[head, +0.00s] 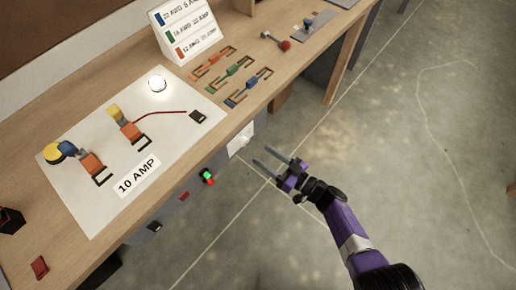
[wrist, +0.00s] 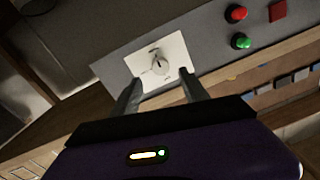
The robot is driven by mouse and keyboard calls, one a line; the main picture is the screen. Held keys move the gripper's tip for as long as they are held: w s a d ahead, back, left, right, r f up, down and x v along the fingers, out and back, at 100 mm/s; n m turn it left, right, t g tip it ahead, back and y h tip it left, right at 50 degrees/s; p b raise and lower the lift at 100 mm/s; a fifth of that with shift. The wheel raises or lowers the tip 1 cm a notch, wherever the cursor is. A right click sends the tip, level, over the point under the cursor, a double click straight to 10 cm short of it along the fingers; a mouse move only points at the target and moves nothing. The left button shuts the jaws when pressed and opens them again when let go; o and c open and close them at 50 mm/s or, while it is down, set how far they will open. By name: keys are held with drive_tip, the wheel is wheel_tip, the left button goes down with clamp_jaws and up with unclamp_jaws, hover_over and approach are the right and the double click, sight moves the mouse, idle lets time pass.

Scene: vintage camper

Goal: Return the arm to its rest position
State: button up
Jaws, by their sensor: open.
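My purple arm reaches in from the lower right in the head view. My gripper (head: 279,161) is open and empty, over the floor just off the bench's front edge. In the wrist view my gripper (wrist: 160,88) has its two fingers apart, with a white plate with a round knob (wrist: 159,65) showing beyond and between them. I cannot tell from the wrist view whether the fingertips touch the plate. The plate also shows on the bench front in the head view (head: 241,138), a little left of the fingertips.
The wooden bench (head: 225,125) fills the left. On it lie a white "10 AMP" sheet (head: 100,205) with wired parts, several coloured connectors and a sign (head: 188,32). Green (wrist: 241,41) and red (wrist: 236,13) buttons sit near the knob. The floor (head: 400,150) to the right is clear.

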drive_tip(key=shift+s+d, duration=0.35)
drive_tip(key=shift+d, duration=0.1)
idle(0.4)
